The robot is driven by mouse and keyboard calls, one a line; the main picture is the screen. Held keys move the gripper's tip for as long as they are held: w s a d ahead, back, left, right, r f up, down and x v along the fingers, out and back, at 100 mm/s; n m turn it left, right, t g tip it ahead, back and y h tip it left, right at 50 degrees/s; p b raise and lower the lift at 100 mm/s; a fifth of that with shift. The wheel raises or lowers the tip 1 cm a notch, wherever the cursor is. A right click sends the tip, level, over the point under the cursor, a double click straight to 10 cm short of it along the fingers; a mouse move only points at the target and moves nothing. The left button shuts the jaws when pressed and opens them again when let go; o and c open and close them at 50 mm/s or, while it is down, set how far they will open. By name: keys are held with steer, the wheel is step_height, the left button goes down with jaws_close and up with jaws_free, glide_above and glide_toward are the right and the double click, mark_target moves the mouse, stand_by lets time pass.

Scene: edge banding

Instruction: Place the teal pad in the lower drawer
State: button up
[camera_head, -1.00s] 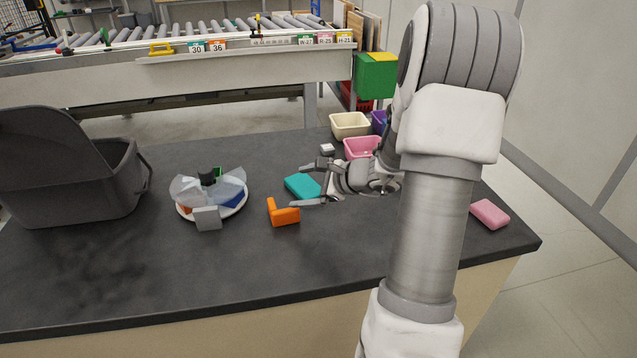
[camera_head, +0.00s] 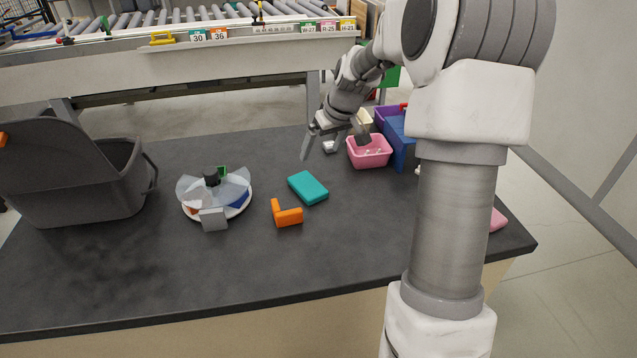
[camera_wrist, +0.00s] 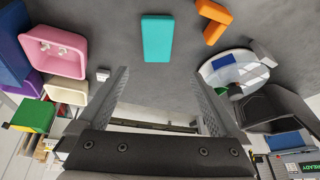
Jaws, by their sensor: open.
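The teal pad (camera_head: 308,188) lies flat on the dark worktop, right of a round white dish and behind an orange L-shaped block. It also shows at the top middle of the wrist view (camera_wrist: 157,38). My gripper (camera_head: 334,147) is open and empty, raised above the worktop behind the pad and apart from it. In the wrist view its two fingers (camera_wrist: 160,76) are spread wide with nothing between them. A blue unit (camera_head: 398,140) stands at the right, partly hidden by my arm. I cannot make out a lower drawer in it.
A pink bin (camera_head: 370,152) and purple bin stand at the back right. The white dish (camera_head: 216,213) has clear upright dividers. The orange block (camera_head: 287,214) lies near the pad. A dark grey lidded bin (camera_head: 75,185) stands at left. The front worktop is clear.

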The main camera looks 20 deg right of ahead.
steer(key=b, duration=0.1)
glide_above(307, 184)
steer(key=s, duration=0.2)
steer(key=shift+n, duration=0.4)
steer(key=f, duration=1)
steer(key=shift+s+d+f, duration=0.15)
steer(key=shift+d+f, duration=0.1)
steer(key=shift+d, duration=0.1)
steer(key=shift+x, duration=2.7)
steer(key=shift+s, duration=0.25)
steer(key=shift+c, duration=0.3)
steer(key=c, duration=1.1)
